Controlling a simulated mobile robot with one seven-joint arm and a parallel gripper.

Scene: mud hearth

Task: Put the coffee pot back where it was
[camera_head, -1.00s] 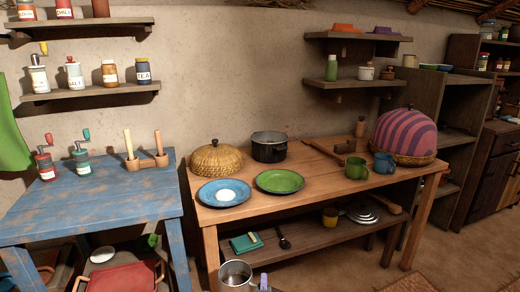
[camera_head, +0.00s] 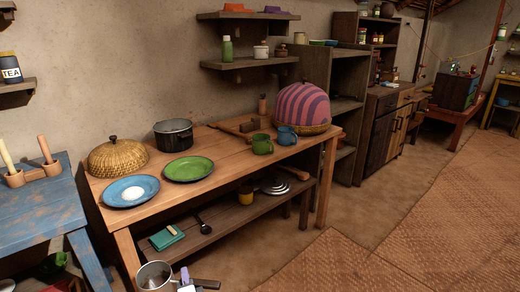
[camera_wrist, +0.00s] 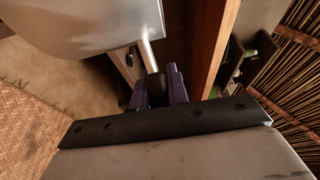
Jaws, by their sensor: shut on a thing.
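A shiny metal pot, which I take to be the coffee pot (camera_head: 150,280), shows at the bottom edge of the head view, cut off by the frame. It appears open at the top. My gripper (camera_head: 186,277) is beside it with purple fingers. In the wrist view, the fingers of my gripper (camera_wrist: 163,85) are closed around a dark handle, and the metal body of the coffee pot (camera_wrist: 90,22) fills the top left. The pot is held in front of the wooden table (camera_head: 232,150), below its top. Its underside is hidden.
The table carries a blue plate (camera_head: 112,194), green plate (camera_head: 188,168), black pot (camera_head: 173,135), woven lid (camera_head: 117,157), mugs (camera_head: 262,144) and a striped dome cover (camera_head: 302,106). A blue table (camera_head: 45,215) stands left, dark shelves right. Matted floor (camera_head: 430,215) at right is clear.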

